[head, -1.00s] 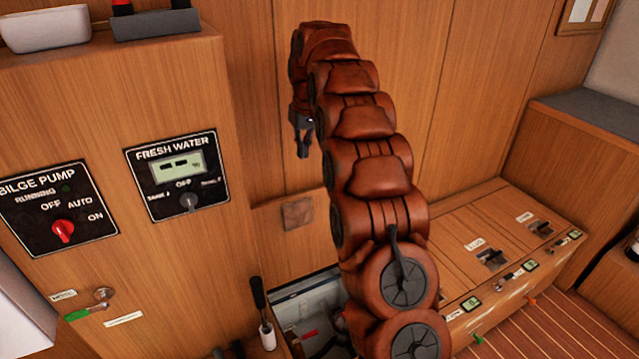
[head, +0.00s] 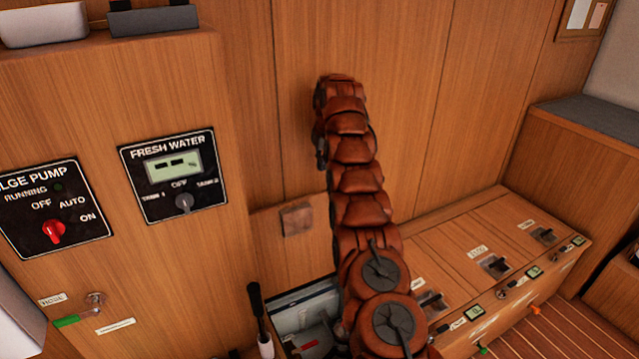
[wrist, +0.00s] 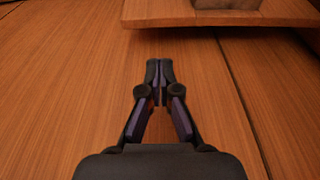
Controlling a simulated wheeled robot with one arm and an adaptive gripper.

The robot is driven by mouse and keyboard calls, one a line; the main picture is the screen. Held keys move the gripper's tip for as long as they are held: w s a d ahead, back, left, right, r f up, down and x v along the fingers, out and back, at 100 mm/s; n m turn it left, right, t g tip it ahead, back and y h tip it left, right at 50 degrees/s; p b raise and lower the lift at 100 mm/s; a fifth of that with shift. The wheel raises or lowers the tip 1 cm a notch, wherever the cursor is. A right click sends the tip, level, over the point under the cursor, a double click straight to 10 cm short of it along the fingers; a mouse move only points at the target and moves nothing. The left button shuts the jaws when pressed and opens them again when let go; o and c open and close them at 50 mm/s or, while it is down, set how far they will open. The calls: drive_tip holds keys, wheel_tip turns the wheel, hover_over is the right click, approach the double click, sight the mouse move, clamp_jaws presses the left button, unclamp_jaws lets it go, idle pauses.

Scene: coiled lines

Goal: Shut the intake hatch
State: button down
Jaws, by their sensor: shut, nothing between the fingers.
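The raised wooden lid (head: 276,250) appears to be the intake hatch; no label on it is readable. It stands open against the wall behind an open compartment (head: 292,318) and bears a brown square patch (head: 297,219). My arm hides its right part. My gripper (wrist: 159,70) is shut and empty in the wrist view, over bare wood. A panel edge (wrist: 190,20), apparently the lid's, lies beyond the fingertips with a visible gap. In the head view my gripper (head: 321,157) is mostly hidden by the arm, above the lid and near the wall.
A black-handled lever (head: 257,310) stands left of the open compartment. The fresh water panel (head: 174,177) and bilge pump panel (head: 48,208) are on the cabinet at left. Shut bench lids with dark latches (head: 494,265) run to the right. The wall above is clear.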

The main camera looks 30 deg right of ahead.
drive_tip(key=shift+x, duration=4.9)
drive_tip(key=shift+s+b, duration=0.15)
drive_tip(key=shift+b, duration=0.2)
